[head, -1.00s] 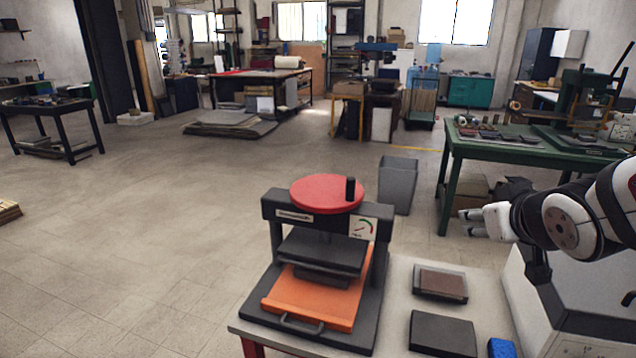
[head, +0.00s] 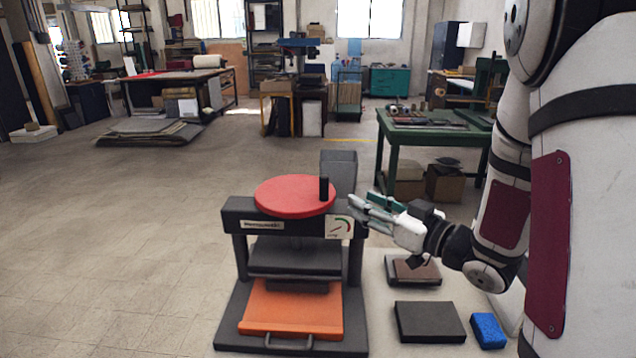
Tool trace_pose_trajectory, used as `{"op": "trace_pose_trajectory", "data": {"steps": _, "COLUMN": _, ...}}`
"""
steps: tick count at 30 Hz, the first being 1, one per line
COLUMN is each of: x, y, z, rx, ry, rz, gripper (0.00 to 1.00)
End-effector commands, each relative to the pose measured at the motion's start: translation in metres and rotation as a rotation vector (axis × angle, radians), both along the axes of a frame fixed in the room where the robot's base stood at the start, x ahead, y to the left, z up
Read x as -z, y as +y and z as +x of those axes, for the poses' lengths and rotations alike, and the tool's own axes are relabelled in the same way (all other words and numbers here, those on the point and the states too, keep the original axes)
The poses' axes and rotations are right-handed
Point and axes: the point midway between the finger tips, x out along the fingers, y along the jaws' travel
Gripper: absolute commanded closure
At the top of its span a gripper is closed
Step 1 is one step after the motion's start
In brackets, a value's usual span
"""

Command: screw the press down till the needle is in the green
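The press (head: 237,225) is a dark grey frame with a red round handwheel (head: 290,197) on top and a black upright knob (head: 323,189) near the wheel's right edge. A small gauge (head: 340,228) with a green arc is on the frame's right front; its needle is too small to read surely. The dark upper plate (head: 292,258) hangs over a dark block (head: 297,287) on the orange tray (head: 290,316). My gripper (head: 360,208) is to the right of the knob, apart from it, fingers pointing left. Its fingers look apart with nothing between them.
On the table right of the press lie a brown-topped block (head: 418,272), a dark slab (head: 429,322) and a blue sponge-like block (head: 488,330). A grey bin (head: 338,165) stands behind the press. A green workbench (head: 430,135) is at the back right.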

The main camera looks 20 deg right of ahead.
Motion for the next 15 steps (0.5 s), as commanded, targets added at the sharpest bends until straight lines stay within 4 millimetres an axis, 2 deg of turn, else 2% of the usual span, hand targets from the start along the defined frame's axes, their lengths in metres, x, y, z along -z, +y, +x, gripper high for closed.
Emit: {"op": "trace_pose_trajectory", "data": {"steps": 15, "x": 0.0, "y": 0.045, "z": 0.084, "rx": -0.004, "ry": -0.001, "rz": -0.003, "gripper": 0.6}}
